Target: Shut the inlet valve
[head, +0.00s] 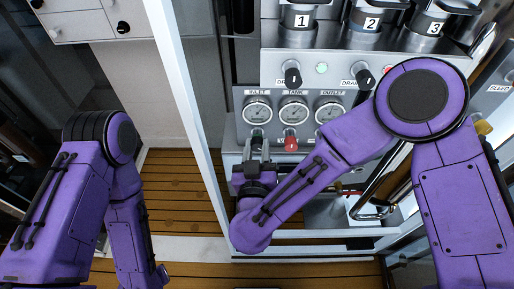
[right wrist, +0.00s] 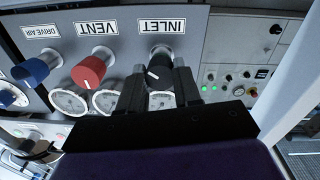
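The inlet valve knob is black with a pale mark and sits under the INLET label. It shows in the right wrist view (right wrist: 159,72), upside down, and partly in the head view (head: 257,133) below the inlet gauge. My right gripper (head: 257,150) is at the panel, its fingers on either side of this knob. In the right wrist view the fingers (right wrist: 159,84) flank the knob closely; whether they press on it I cannot tell. My left arm hangs at the left of the head view, its gripper out of frame.
A red VENT knob (right wrist: 89,70) is beside the inlet knob, with a blue DRIVE AIR knob (right wrist: 32,71) beyond. The gauges (head: 294,110) sit above in the head view. A pale upright post (head: 194,105) stands left of the panel. Wooden floor (head: 180,190) is clear.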

